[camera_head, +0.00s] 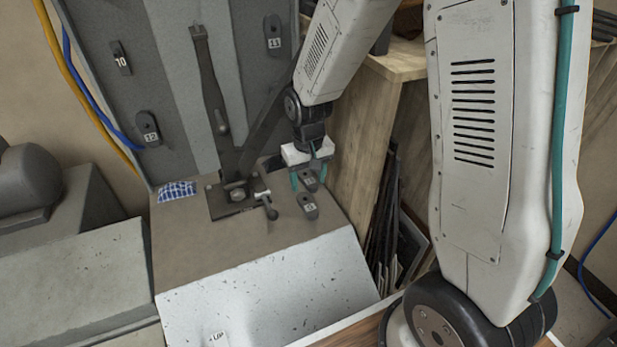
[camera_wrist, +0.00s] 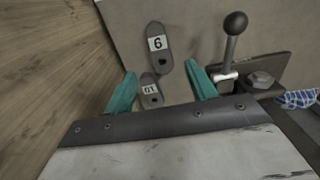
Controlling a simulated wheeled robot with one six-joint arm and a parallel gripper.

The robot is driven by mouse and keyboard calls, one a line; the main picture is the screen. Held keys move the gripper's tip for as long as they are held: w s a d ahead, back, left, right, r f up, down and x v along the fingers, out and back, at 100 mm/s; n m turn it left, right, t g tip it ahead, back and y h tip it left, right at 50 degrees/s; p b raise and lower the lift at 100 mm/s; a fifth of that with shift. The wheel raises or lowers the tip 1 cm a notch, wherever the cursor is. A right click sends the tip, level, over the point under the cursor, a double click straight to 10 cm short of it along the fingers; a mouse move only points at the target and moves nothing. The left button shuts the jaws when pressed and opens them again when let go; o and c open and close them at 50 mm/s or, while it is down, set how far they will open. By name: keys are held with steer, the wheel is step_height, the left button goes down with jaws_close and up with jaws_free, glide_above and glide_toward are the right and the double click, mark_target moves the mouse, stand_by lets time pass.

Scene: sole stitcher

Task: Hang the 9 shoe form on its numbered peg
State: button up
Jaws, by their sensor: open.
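The 9 shoe form (camera_head: 309,210) is a small dark grey piece with a white label, lying on the brown machine top. In the wrist view the 9 form (camera_wrist: 160,62) lies ahead of the fingertips, its label upside down. A second dark form (camera_wrist: 151,96), labelled what looks like an upside-down 10, lies between the fingers; in the head view this second form (camera_head: 310,180) is just behind the 9. My gripper (camera_head: 308,178) is open above the second form, its teal fingers (camera_wrist: 160,84) apart. No peg marked 9 can be made out.
The grey upright panel carries dark pieces numbered 10 (camera_head: 122,59), 11 (camera_head: 273,36) and 12 (camera_head: 148,130). A black-knobbed lever (camera_wrist: 233,40) and its metal bracket (camera_head: 232,200) stand beside the forms. A blue-patterned cloth (camera_head: 177,191) lies at left. A wooden cabinet (camera_head: 355,130) stands close at right.

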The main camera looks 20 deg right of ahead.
mark_target(308, 204)
steer(key=shift+f, duration=4.4)
jaws_close()
steer(key=shift+r, duration=0.2)
steer(key=shift+r, duration=1.85)
steer(key=s+r, duration=0.5)
steer(key=r, duration=0.1)
